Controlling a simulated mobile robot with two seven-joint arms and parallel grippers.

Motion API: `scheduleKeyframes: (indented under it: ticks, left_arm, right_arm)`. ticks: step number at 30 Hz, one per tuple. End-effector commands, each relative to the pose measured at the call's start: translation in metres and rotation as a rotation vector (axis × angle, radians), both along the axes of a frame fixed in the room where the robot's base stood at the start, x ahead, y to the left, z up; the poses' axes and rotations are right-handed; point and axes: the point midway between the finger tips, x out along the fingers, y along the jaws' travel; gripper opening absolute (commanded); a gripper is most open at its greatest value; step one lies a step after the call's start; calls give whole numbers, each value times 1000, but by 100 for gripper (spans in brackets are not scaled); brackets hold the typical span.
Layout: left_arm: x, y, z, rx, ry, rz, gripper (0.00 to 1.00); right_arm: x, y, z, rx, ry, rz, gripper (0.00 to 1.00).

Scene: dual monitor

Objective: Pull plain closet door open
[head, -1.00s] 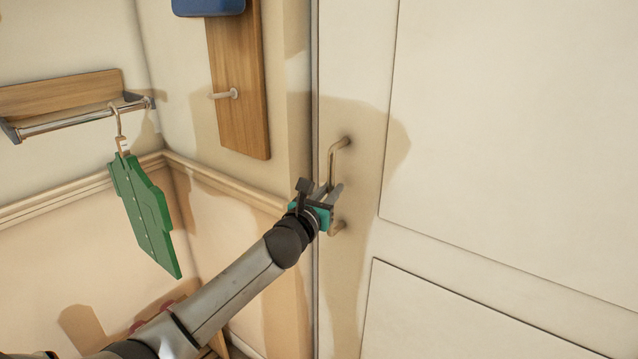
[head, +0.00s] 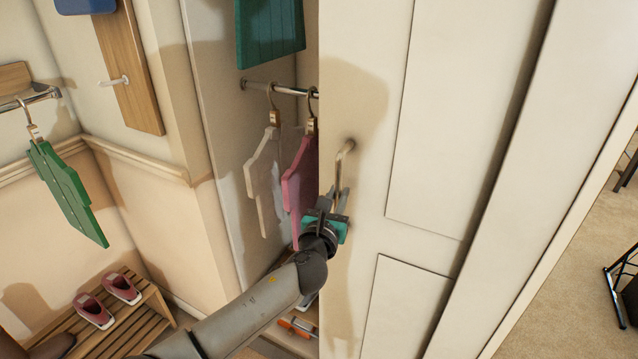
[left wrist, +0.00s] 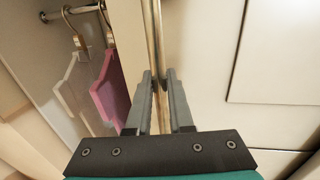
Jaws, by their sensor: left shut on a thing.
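The plain white closet door (head: 365,90) stands partly open, with a gap at its left edge that shows the closet's inside. Its metal bar handle (head: 345,150) is upright near that edge. My left gripper (head: 338,200) is shut on the lower part of the handle, which hides the handle's lower end. In the left wrist view the handle (left wrist: 156,40) runs between the two fingers of the gripper (left wrist: 159,80). The right gripper is not in view.
Inside the closet, a white garment (head: 262,180) and a pink garment (head: 300,185) hang from a rail. A green garment (head: 68,195) hangs on the left wall. Red shoes (head: 108,300) sit on a slatted wooden rack (head: 115,335) at lower left.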

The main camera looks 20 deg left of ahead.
Motion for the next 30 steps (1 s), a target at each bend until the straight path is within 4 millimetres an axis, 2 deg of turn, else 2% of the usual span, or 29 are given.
scheduleKeyframes:
  ticks: [1, 9, 15, 22, 30]
  left_arm:
    - [-1, -19, 2, -6, 0, -8, 0]
    - [-8, -105, 2, -7, -2, -9, 0]
    - [-12, -156, 1, -5, -3, -7, 0]
    - [-15, -190, 1, -1, -3, -4, 0]
    - [-15, -201, 1, 1, -3, -2, 0]
  right_arm:
    - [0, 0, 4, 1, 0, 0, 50]
    - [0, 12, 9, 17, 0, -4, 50]
    - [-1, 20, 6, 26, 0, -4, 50]
    - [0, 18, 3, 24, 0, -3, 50]
    - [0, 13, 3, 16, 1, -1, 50]
